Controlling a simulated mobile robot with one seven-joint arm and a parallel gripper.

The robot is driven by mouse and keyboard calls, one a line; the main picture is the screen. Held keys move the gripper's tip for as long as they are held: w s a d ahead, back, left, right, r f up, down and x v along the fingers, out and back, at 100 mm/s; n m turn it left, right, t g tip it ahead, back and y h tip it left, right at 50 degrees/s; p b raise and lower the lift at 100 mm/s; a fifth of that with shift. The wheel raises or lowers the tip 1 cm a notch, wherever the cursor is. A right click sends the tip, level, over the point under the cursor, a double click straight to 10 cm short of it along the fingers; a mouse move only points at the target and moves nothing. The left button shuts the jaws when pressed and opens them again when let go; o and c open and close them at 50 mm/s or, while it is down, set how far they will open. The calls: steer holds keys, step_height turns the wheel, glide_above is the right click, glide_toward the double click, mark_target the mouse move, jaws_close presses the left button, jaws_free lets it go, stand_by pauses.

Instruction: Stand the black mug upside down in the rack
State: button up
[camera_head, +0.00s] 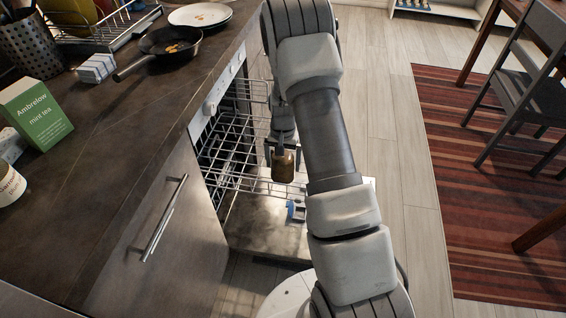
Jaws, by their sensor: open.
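The rack (234,183) is a wire rack pulled out of the open dishwasher under the counter. A small dark mug (283,168), brownish on the side facing me, is at the rack's right part. I take it for the black mug; its handle and exact tilt are too small to tell. My gripper (282,154) reaches down at the mug with its fingers open, one on either side of it. Whether the mug's rim rests on the wires is not clear. My arm hides the rack's right edge.
The open dishwasher door (262,236) lies below the rack, with a small blue item (292,209) on it. The counter (120,140) at left holds a frying pan (168,46), a plate (200,14) and a green tea box (38,116). Floor at right is clear up to a striped rug (480,190).

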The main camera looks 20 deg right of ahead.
step_height(320, 180, up, 12)
steer(key=p, duration=0.3)
steer(key=shift+f, duration=0.2)
steer(key=s+a+r+n+t, duration=0.1)
steer(key=s+a+r, duration=0.25)
steer(key=r, duration=0.55)
steer(key=s+a+r+n+t, duration=0.15)
steer(key=s+r, duration=0.25)
steer(key=r, duration=0.6)
steer(key=s+a+r+n+t, duration=0.1)
steer(key=s+r, duration=0.3)
steer(key=s, duration=0.5)
steer(key=s+a+r+n+t, duration=0.2)
steer(key=s+a+r+n, duration=0.1)
steer(key=s, duration=0.7)
steer(key=shift+a+r, duration=0.65)
steer(key=shift+r, duration=0.15)
step_height(320, 180, up, 20)
steer(key=p, duration=2)
